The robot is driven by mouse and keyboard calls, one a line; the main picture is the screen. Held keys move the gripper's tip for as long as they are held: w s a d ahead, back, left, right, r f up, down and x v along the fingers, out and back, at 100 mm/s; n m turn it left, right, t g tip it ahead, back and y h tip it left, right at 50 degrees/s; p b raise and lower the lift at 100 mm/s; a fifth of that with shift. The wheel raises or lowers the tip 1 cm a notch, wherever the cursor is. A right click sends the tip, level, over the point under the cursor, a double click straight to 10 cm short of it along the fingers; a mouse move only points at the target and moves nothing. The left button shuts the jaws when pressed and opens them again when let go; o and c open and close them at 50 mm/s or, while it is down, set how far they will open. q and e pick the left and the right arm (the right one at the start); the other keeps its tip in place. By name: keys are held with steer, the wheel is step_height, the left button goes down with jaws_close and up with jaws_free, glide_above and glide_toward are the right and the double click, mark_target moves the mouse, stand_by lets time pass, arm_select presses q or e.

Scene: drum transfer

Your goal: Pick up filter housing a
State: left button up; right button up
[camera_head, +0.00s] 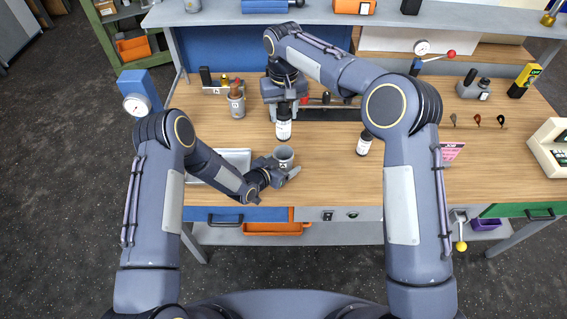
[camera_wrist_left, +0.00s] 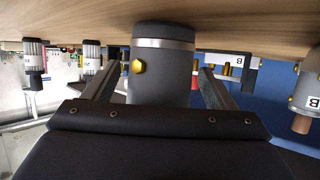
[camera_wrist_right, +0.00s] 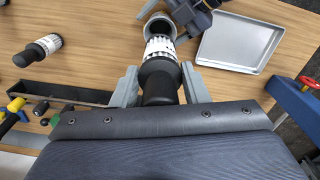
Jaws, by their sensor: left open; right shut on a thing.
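Filter housing a, a grey cup with a light rim marked A (camera_head: 284,157), stands upright near the front of the table. In the left wrist view its dark side with a brass knob (camera_wrist_left: 158,75) fills the space between the fingers. My left gripper (camera_head: 279,173) is open, with one finger on each side of the housing; contact cannot be told. My right gripper (camera_head: 284,103) is shut on a black-capped cartridge with a white label (camera_head: 284,128). In the right wrist view the cartridge's labelled end (camera_wrist_right: 160,47) overlaps the housing's open mouth (camera_wrist_right: 160,24).
A shallow metal tray (camera_head: 237,157) lies left of the housing, partly behind my left arm. A second labelled cartridge (camera_head: 364,143) stands to the right. A dark trough (camera_head: 330,113) lies behind the held cartridge.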

mark_target(283, 156)
arm_select(q)
steer(key=c, duration=1.3)
steer(key=shift+w, duration=0.1)
steer(key=shift+c, duration=0.2)
steer(key=shift+r, duration=0.1)
steer(key=shift+r, duration=0.55)
step_height(283, 156, up, 2)
steer(key=shift+r, duration=0.2)
steer(key=s+a, duration=1.1)
steer(key=s, duration=0.3)
steer(key=shift+s, duration=0.15)
steer(key=shift+f, duration=0.1)
steer(key=shift+w+d+r+x, duration=0.2)
steer(key=shift+r+x, duration=0.45)
steer(key=shift+x, duration=2.35)
steer(key=shift+w+d+r+x, duration=0.15)
steer(key=shift+r+x, duration=0.45)
steer(key=shift+x, duration=2.35)
steer(key=shift+w+d+r+x, duration=0.2)
steer(key=shift+r+x, duration=0.45)
steer(key=shift+x, duration=2.35)
steer(key=shift+a, duration=0.1)
